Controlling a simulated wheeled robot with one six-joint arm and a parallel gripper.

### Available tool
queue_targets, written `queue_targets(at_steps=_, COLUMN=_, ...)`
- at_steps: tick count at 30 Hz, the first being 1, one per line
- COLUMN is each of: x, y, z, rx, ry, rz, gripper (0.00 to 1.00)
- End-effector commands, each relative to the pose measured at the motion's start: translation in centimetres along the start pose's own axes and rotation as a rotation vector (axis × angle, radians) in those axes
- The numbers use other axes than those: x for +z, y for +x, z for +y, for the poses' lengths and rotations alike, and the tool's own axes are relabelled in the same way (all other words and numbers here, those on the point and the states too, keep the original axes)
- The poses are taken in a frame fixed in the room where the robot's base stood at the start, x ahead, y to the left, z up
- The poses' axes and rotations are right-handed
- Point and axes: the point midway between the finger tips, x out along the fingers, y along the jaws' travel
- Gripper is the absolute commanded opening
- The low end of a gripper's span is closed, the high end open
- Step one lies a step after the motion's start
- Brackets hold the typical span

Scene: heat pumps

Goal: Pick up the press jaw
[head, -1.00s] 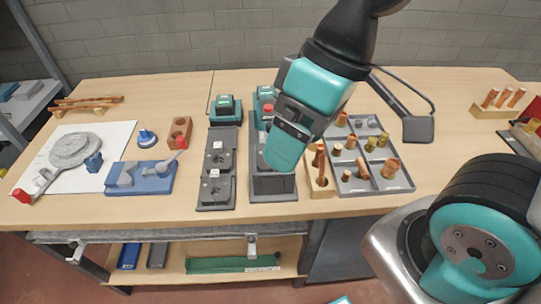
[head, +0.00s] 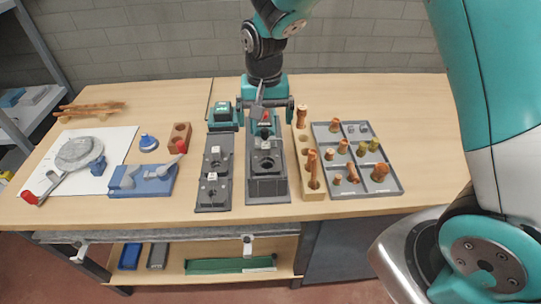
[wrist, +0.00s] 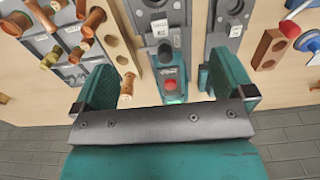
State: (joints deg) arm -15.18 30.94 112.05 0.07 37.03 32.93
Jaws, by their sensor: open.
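Dark grey jaw pieces with white tags sit in two dark holders: the left holder (head: 214,195) carries two tagged pieces (head: 214,160), and the right holder (head: 268,190) carries one (head: 266,162). I cannot tell which is the task's press jaw. My gripper (head: 265,108) points down, open and empty, over the far end of the right holder. In the wrist view its fingers (wrist: 165,85) stand either side of a teal tool body with a red button (wrist: 170,84), apart from it. A tagged dark piece (wrist: 160,28) lies beyond in that view.
A wooden block with copper fittings (head: 309,190) stands close right of the right holder, beside a grey compartment tray (head: 396,186). Another teal tool body (head: 222,115) is at left. A blue fixture (head: 145,182) and white sheet (head: 115,140) lie farther left. The right tabletop is clear.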

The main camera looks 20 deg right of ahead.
Motion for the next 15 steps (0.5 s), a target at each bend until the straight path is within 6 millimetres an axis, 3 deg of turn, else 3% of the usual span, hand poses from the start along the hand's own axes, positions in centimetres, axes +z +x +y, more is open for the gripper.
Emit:
queue_targets(at_steps=6, x=0.1, y=4.0, z=0.1, rx=0.002, ry=-0.001, rz=-0.004, gripper=1.0)
queue_targets(at_steps=15, x=0.1, y=6.3, z=0.1, rx=0.001, ry=-0.002, rz=-0.004, gripper=1.0)
